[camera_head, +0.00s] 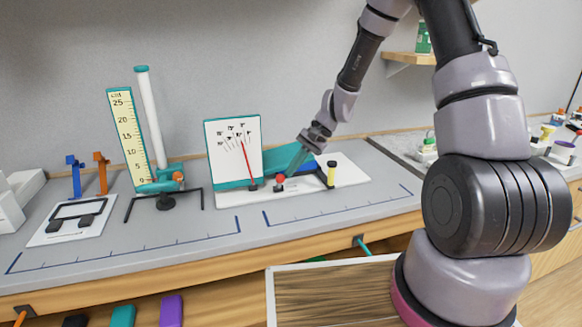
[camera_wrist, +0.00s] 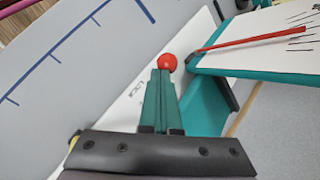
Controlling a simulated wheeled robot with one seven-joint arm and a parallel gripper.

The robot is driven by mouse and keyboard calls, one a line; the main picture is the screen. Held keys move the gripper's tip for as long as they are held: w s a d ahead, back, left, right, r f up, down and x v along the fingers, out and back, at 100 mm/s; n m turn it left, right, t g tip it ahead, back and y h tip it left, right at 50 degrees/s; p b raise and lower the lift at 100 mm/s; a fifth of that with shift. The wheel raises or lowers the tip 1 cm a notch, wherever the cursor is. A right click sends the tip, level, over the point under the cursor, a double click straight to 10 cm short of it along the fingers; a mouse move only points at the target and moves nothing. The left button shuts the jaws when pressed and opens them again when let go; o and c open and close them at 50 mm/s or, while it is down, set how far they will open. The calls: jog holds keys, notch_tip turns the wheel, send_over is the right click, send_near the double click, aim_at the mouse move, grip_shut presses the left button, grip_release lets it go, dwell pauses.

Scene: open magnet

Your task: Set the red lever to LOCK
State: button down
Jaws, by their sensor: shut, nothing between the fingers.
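The red lever's round red knob (camera_head: 281,179) stands on a white base plate (camera_head: 348,168), just right of the foot of the gauge board. In the wrist view the red knob (camera_wrist: 167,62) is right at the tips of my gripper (camera_wrist: 160,73). The green fingers are shut together with nothing between them. The tips overlap the knob's lower edge in the picture; I cannot tell whether they touch it. Partly readable dark lettering, apparently LOCK (camera_wrist: 136,89), is on the white plate left of the fingers. The lever's shaft is hidden.
A gauge board (camera_head: 233,150) with a red needle (camera_wrist: 250,43) stands close beside the knob. A tall yellow scale (camera_head: 128,135) and coloured hooks are further left. The grey bench front is clear.

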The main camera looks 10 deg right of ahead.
jog(key=shift+s+d+f, duration=0.1)
jog(key=shift+s+f, duration=0.3)
jog(key=shift+s, duration=0.4)
jog(key=shift+s+d+r, duration=0.15)
jog(key=shift+s+r, duration=0.05)
jog(key=shift+s, duration=0.5)
